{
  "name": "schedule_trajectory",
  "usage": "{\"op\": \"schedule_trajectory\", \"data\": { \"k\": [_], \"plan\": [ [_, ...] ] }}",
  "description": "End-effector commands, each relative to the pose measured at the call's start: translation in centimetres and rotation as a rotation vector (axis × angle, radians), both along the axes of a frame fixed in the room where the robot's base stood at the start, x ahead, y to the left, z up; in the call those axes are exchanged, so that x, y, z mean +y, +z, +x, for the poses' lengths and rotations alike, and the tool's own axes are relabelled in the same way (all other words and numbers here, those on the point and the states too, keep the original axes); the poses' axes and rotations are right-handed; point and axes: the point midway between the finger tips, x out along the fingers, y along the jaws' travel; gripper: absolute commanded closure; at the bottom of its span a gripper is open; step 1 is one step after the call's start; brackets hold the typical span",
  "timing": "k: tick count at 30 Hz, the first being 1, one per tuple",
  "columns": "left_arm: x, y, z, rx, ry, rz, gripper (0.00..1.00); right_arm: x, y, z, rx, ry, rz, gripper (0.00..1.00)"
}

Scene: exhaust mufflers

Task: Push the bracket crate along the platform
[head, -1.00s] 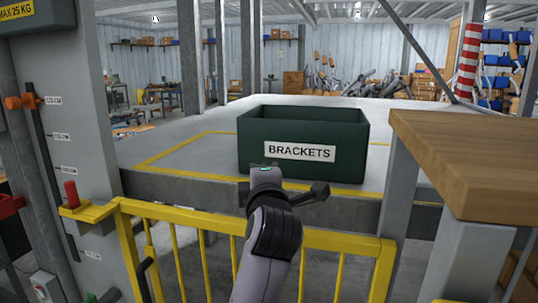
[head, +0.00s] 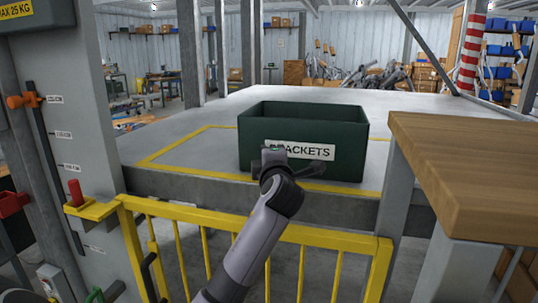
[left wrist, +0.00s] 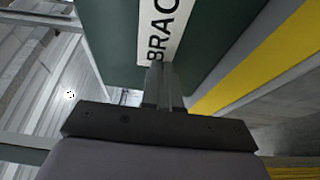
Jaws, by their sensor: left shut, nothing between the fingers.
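The dark green bracket crate (head: 310,165), with a white label reading BRACKETS, sits upright near the front edge of the grey platform (head: 190,155). My left gripper (head: 272,150) is at the crate's front face and covers the left end of the label. In the left wrist view the closed fingers (left wrist: 158,85) reach to the crate's face (left wrist: 215,50) beside the label; whether they touch it I cannot tell. Nothing is between the fingers. My right gripper is not in view.
A yellow line (head: 165,158) marks an area on the platform around the crate. A yellow railing (head: 320,237) stands in front of the platform. A wooden-topped bench (head: 475,160) is at the right. The platform behind the crate is clear.

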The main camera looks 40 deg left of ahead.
Motion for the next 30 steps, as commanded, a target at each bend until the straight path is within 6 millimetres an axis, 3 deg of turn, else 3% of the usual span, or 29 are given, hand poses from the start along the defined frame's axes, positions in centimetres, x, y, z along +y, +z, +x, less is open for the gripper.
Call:
{"op": "schedule_trajectory", "data": {
  "k": [11, 22, 30],
  "plan": [
    [0.1, -0.3, 0.5, -0.001, 0.002, -0.001, 1.00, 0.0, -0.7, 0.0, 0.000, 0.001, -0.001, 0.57],
    [0.5, -0.5, 5.1, -0.002, -0.002, -0.002, 1.00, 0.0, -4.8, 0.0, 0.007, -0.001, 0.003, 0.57],
    [0.6, -0.2, 6.8, 0.001, -0.004, 0.000, 1.00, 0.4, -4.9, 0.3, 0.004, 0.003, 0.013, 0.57]
  ]
}}
